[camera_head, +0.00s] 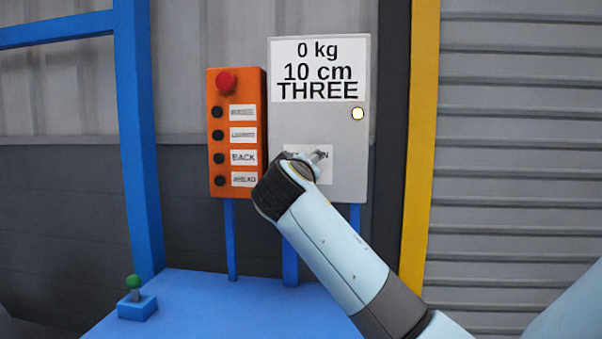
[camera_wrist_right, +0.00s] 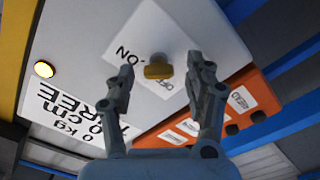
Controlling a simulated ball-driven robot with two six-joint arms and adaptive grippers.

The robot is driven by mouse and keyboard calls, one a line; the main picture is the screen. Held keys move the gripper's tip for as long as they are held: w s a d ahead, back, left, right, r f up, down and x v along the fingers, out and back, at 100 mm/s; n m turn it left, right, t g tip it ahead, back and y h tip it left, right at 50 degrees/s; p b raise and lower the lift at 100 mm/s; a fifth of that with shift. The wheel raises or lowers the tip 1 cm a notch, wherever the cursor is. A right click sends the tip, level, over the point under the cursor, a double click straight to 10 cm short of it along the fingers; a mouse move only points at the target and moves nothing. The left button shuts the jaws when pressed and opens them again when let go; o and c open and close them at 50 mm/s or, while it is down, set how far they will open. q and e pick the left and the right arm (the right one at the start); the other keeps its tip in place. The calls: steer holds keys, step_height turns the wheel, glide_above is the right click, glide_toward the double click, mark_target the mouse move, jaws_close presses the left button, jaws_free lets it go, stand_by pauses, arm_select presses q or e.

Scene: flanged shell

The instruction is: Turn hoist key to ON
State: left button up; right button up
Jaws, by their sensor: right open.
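The hoist key (camera_wrist_right: 158,68) is a small brass-yellow piece on a white plate (camera_wrist_right: 150,30) in the right wrist view. The plate has ON and OFF lettering, partly hidden. The key looks roughly crosswise in that view; I cannot tell which mark it points to. My right gripper (camera_wrist_right: 162,60) is open, one finger on each side of the key, with gaps visible. In the head view, my right wrist covers the key, and only a bit of the gripper (camera_head: 319,157) shows before the grey box (camera_head: 345,125). My left gripper is not in view.
The box display (camera_head: 318,70) reads 0 kg, 10 cm, THREE, beside a lit yellow lamp (camera_head: 357,114). An orange button panel (camera_head: 217,180) with a red knob (camera_head: 226,82) stands close left. A green-topped lever (camera_head: 134,283) sits on the blue surface (camera_head: 200,310).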

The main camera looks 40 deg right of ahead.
steer(key=v, duration=1)
steer(key=shift+s+a, duration=0.2)
steer(key=shift+a, duration=0.05)
steer(key=shift+f, duration=0.1)
